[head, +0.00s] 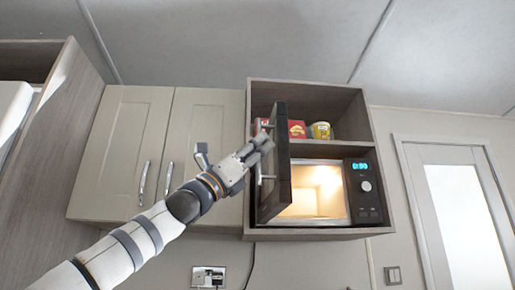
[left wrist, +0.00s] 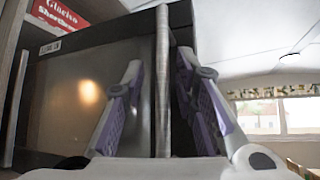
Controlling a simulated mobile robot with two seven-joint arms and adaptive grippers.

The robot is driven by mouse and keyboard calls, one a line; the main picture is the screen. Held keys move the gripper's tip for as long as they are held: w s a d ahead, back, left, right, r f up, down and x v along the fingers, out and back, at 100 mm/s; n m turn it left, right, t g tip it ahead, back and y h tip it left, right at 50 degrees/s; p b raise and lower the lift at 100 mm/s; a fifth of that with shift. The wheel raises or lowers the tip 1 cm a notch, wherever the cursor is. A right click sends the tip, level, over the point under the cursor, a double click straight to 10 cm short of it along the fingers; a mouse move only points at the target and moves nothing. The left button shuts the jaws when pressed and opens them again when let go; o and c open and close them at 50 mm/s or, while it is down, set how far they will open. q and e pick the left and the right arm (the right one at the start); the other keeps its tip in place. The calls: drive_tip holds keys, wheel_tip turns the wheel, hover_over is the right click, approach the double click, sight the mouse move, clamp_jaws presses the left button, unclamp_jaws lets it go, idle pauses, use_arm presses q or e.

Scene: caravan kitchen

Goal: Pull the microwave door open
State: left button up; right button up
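The microwave (head: 363,190) sits in the lower shelf of the wall cabinet, its lit interior showing. Its dark door (head: 283,165) is swung well open toward me, hinged at the left; its face fills the left of the left wrist view (left wrist: 95,95). The vertical bar handle (left wrist: 162,80) runs up the middle of that view and is partly hidden behind my gripper in the head view. My left gripper (left wrist: 160,62) has one finger on each side of the handle, with visible gaps between fingers and bar. My right gripper is not in view.
A red box (head: 297,128) and a yellow tub (head: 320,131) stand on the shelf above the microwave. Closed cupboard doors (head: 125,150) with bar handles are to the left. A window (left wrist: 275,115) shows at the right of the wrist view.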

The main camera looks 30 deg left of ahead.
use_arm(q)
drive_tip(key=v, duration=1.2)
